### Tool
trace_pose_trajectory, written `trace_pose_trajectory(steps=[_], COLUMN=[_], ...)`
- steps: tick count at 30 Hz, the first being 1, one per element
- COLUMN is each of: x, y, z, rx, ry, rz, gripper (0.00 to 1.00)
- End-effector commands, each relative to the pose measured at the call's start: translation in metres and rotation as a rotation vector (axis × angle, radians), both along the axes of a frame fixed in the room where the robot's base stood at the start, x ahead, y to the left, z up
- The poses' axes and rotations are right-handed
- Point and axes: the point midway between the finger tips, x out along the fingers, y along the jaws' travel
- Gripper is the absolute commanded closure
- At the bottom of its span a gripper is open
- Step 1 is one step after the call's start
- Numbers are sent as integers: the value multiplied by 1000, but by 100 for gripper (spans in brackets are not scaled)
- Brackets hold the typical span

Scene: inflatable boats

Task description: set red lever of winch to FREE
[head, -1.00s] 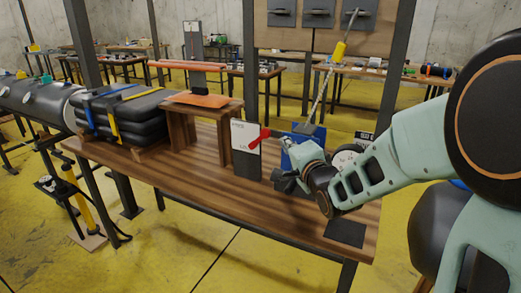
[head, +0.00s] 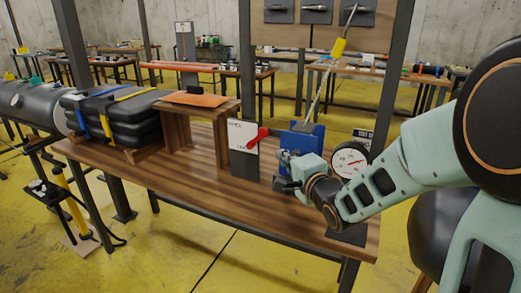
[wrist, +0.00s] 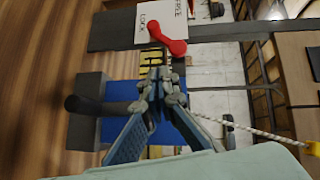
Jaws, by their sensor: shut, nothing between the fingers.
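The red lever (head: 258,138) is on a white plate (head: 242,134) with FREE marked above LOCK. It slants up and to the right in the head view. In the wrist view the red lever (wrist: 168,38) lies across the plate (wrist: 148,24), just beyond my fingertips. My gripper (wrist: 163,76) is shut and empty, its tips together and pointing toward the lever with a small apparent gap. I cannot tell whether they touch. The blue winch part (wrist: 122,98) is beside and behind the fingers, partly hidden by them.
A round gauge (head: 349,159) stands right of the winch, close to my arm. A rope (wrist: 240,131) runs beside my gripper. A wooden stand (head: 220,133) and stacked black folded boats (head: 115,120) occupy the bench's left. The bench front (head: 215,182) is clear.

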Motion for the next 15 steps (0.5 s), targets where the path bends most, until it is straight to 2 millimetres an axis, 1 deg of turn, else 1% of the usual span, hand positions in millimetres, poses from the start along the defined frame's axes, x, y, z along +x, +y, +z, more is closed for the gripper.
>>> trace_pose_trajectory(steps=[3, 10, 12, 15], x=[22, 64, 71, 75], y=[12, 30, 38, 52], z=[-6, -12, -15, -16], rx=[2, 1, 1, 1], ry=[0, 0, 1, 0], rz=[3, 1, 4, 3], gripper=[100, 100, 100, 100])
